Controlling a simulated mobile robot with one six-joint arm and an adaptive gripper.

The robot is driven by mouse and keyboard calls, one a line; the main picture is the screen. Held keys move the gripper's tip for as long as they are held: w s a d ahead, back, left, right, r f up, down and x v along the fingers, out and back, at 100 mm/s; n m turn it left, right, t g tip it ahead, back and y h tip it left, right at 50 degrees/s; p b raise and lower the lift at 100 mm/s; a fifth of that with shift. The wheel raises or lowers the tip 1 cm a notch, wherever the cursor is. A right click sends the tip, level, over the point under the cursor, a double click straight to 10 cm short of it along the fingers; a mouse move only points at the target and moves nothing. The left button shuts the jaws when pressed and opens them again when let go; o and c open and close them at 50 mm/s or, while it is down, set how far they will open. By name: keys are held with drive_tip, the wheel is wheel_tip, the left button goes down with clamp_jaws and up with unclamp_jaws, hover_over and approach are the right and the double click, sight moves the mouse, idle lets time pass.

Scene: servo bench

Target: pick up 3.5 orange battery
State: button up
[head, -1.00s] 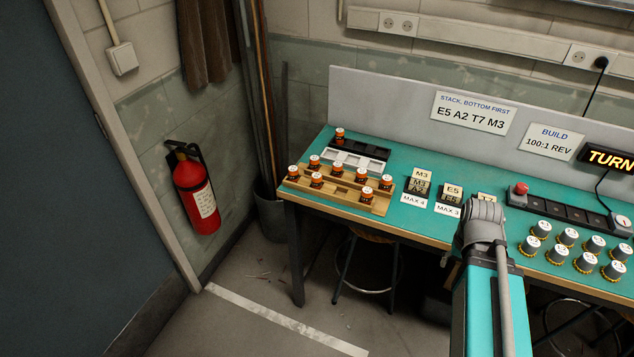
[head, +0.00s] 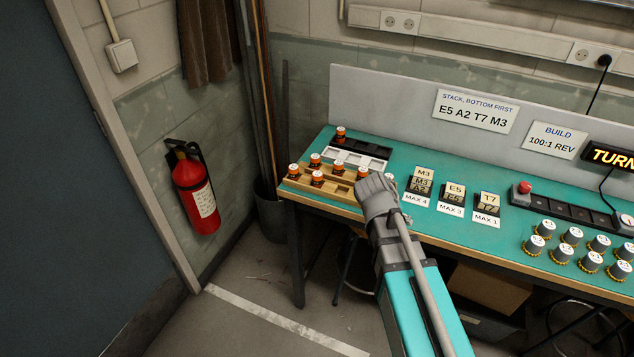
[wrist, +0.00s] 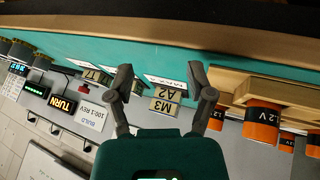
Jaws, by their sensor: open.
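Several orange batteries with white tops stand in a wooden rack (head: 338,196) at the bench's left end; one is the front battery (head: 317,180). Another orange battery (head: 340,134) stands apart at the dark tray behind. The top labels are too small to read, so I cannot tell which is 3.5.
Stacked letter blocks M3 (head: 421,180), E5 (head: 454,194) and T7 (head: 488,206) stand on the bench right of my arm. Several grey capped knobs (head: 571,236) stand farther right. A grey panel (head: 400,100) closes the bench's back.

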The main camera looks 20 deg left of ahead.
drive_tip(key=a+r+t+b, duration=0.1)
drive_tip(key=a+r+t, duration=0.25)
drive_tip(key=a, duration=1.15)
drive_tip(key=t+y, duration=0.2)
drive_tip(key=t, duration=0.3)
approach(320, 174)
drive_tip(key=shift+s+a+r+m+b, duration=0.1)
drive_tip(key=shift+s+a+m+b, duration=0.25)
drive_tip(key=shift+s+a, duration=0.5)
drive_tip(key=b+x, duration=0.3)
drive_tip(key=x, duration=0.4)
drive_tip(key=shift+w+d+f, duration=0.1)
drive_tip(key=shift+w+f, duration=0.1)
drive_tip(key=shift+w, duration=0.05)
drive_tip(key=shift+w+d+f, duration=0.1)
drive_tip(key=shift+w+d, duration=0.05)
drive_tip(key=shift+w, duration=0.3)
drive_tip(key=shift+w, duration=0.1)
drive_tip(key=shift+b+x, duration=1.2)
drive_tip(key=shift+x, duration=1.35)
drive_tip(key=shift+d, duration=0.2)
